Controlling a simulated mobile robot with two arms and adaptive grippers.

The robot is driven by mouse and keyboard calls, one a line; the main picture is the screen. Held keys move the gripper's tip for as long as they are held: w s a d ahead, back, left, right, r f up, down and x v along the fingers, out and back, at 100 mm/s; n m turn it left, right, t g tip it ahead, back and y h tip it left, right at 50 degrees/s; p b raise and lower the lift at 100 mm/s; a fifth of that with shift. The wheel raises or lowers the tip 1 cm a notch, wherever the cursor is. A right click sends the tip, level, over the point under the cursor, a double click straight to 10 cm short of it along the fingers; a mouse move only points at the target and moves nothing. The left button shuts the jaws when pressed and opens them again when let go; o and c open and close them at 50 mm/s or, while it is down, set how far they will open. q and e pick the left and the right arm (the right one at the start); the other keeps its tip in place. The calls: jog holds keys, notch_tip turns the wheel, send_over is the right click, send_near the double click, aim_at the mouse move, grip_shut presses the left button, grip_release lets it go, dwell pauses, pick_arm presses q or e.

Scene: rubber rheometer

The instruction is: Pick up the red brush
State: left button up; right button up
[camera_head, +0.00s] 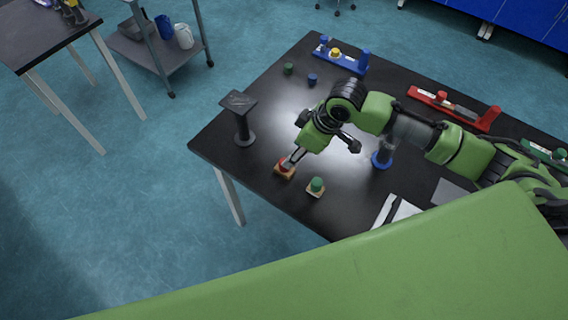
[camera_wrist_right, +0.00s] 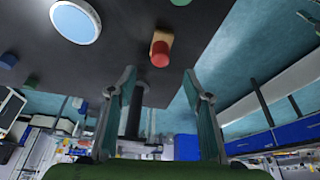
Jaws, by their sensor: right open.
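The red brush (camera_head: 284,171), with a red top and a pale wooden base, stands on the black table near its front left edge. In the right wrist view the red brush (camera_wrist_right: 160,51) is beyond the fingertips, roughly centred between them. My right gripper (camera_head: 293,158) is just above and beside the brush in the head view, partly covering it. In the wrist view my right gripper (camera_wrist_right: 160,78) has its fingers apart with nothing between them; contact with the brush cannot be told. My left gripper is not in view.
A green-topped brush (camera_head: 316,186) stands close to the right of the red one. A dark pedestal (camera_head: 242,118) stands to the left. A blue-based stand (camera_head: 382,159) is to the right. Blue (camera_head: 342,57) and red (camera_head: 452,108) racks lie farther back.

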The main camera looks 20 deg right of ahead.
jog(key=x, duration=0.2)
jog(key=shift+w+a+f, duration=0.15)
jog(key=shift+a+f, duration=0.05)
jog(key=shift+f, duration=0.15)
jog(key=p+x, duration=0.1)
jog(key=x, duration=0.2)
jog(key=shift+d+f+p, duration=0.1)
jog(key=shift+p, duration=0.3)
jog(key=shift+x, duration=1.05)
jog(key=shift+f, duration=0.4)
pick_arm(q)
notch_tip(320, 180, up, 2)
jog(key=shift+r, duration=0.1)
pick_arm(e)
jog(key=c, duration=1.2)
